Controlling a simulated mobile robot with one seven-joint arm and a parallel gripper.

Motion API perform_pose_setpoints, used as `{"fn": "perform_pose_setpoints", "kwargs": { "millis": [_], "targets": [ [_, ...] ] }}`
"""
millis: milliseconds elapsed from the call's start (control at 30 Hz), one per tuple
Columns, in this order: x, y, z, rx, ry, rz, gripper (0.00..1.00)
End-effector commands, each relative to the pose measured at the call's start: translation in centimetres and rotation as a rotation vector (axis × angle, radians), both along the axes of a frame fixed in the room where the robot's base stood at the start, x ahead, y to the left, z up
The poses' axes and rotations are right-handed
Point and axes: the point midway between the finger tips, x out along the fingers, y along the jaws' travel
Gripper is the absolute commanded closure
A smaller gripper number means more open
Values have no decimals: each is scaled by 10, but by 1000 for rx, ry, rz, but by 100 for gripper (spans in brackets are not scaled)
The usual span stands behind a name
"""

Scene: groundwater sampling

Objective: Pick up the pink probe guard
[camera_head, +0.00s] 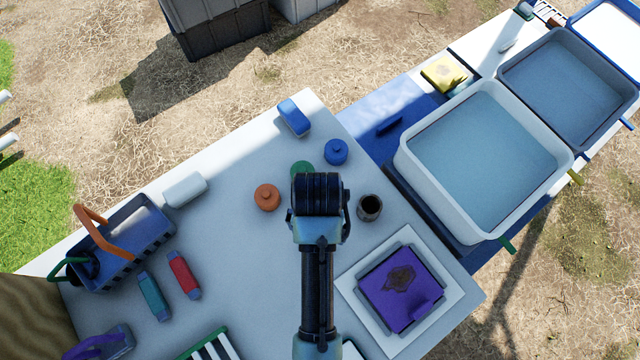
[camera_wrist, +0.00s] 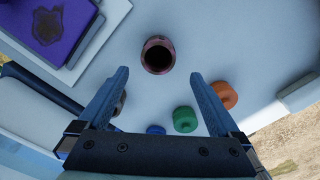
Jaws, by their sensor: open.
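The pink probe guard (camera_wrist: 158,55) is a short, dusky pink hollow cup with a dark opening. It stands on the white table in the wrist view, just beyond my fingertips and centred between them. My gripper (camera_wrist: 158,78) is open and empty, its two fingers apart on either side of the line to the guard. In the head view my arm covers the guard, and the fingertips are hidden under my wrist.
A dark grey cup (camera_head: 370,207) stands right of my wrist. Orange (camera_head: 267,197), green (camera_head: 302,169) and blue (camera_head: 336,151) caps sit nearby. A purple pad (camera_head: 402,286) lies in a white tray (camera_head: 351,283). A basket (camera_head: 122,240) stands left. A water tub (camera_head: 423,183) stands right.

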Motion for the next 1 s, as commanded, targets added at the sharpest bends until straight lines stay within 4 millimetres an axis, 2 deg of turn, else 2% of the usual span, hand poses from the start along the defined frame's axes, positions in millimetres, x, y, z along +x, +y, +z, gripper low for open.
{"fn": "perform_pose_setpoints", "kwargs": {
  "millis": [100, 267, 600, 900, 1000],
  "targets": [
    [0, 0, -15, 0, 1, 1, 1],
    [0, -1, -24, 0, -1, 0, 1],
    [-3, -5, -67, 0, -2, 1, 1],
    [-2, -5, -71, 0, -4, 1, 1],
    [-2, -5, -71, 0, -5, 1, 19]
  ]
}}
